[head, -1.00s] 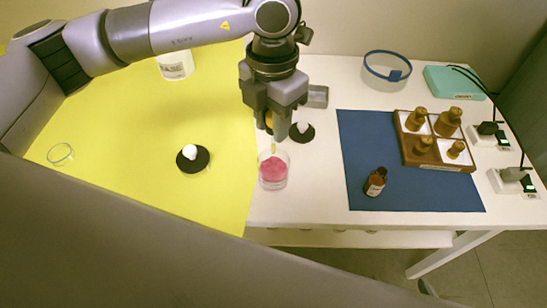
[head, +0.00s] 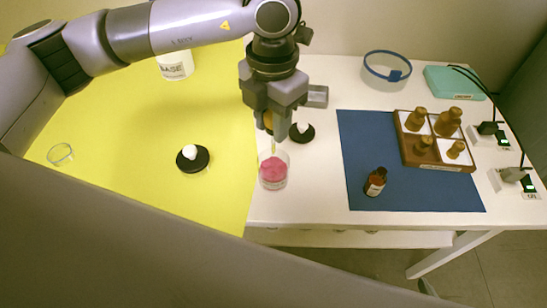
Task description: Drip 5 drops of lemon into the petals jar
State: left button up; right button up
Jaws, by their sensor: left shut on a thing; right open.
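My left gripper (head: 271,122) hangs above the petals jar (head: 273,182), a clear glass jar with pink contents. It is shut on a dropper (head: 273,146) with a yellowish tip that points down over the jar. Most of the dropper is hidden between the fingers. An open brown bottle (head: 375,182) with a label stands on the blue mat; I cannot read whether it is lemon. Two black caps with white bulbs lie apart, one on the yellow mat (head: 192,158) and one behind the jar (head: 301,132). My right gripper is not in view.
A wooden tray (head: 438,164) with several brown bottles sits on the blue mat (head: 365,135). A white container labelled BASE (head: 176,66) and a small glass dish (head: 60,154) are on the yellow mat (head: 130,150).

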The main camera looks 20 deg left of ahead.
pick_arm(q)
jog(key=shift+r, duration=0.1)
jog(key=shift+r+p, duration=1)
jog(key=shift+r, duration=0.95)
jog(key=shift+d, duration=0.15)
